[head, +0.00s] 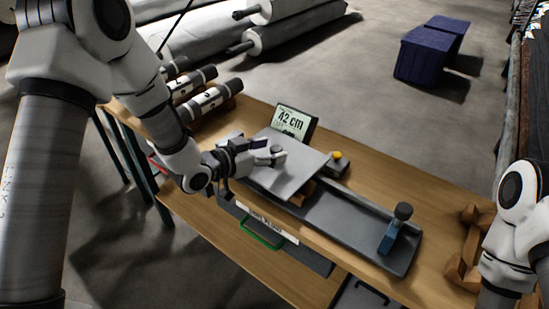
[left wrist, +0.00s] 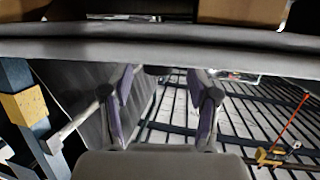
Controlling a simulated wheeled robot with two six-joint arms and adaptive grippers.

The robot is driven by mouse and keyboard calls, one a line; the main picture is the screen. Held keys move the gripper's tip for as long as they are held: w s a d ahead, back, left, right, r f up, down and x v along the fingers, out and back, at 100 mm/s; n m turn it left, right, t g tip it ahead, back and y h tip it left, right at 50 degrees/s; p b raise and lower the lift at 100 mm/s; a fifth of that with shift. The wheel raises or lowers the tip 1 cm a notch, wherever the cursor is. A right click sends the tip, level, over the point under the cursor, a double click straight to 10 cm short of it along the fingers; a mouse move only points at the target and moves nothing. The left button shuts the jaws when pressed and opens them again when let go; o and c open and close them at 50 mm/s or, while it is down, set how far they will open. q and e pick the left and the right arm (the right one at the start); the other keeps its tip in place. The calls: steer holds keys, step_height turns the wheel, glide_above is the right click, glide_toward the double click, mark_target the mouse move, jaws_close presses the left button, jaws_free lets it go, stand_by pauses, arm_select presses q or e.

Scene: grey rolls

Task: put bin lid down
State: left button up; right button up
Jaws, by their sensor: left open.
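A flat grey plate, which looks like the bin lid (head: 290,178), lies tilted over the left end of a dark grey tray (head: 350,222) on the wooden bench. A small dark round piece shows above its upper part; I cannot tell whether it is a knob or part of my gripper. My left gripper (head: 264,155) is over the plate's upper left part, open. In the left wrist view its two fingers (left wrist: 160,100) stand apart with nothing clearly between them, and a grey edge crosses above them. My right arm is at the right edge; its gripper is out of view.
A display reading 42 cm (head: 292,121) stands behind the plate, beside a box with a yellow button (head: 337,156). A blue post with a dark knob (head: 394,232) stands at the tray's right end. Wooden cradles (head: 465,250) and labelled rolls (head: 208,100) sit on the bench (head: 405,180).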

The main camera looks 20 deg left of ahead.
arm_select(q)
steer(key=shift+x, duration=1.2)
steer(key=shift+s+r, duration=0.1)
jaws_close()
steer(key=shift+r, duration=0.15)
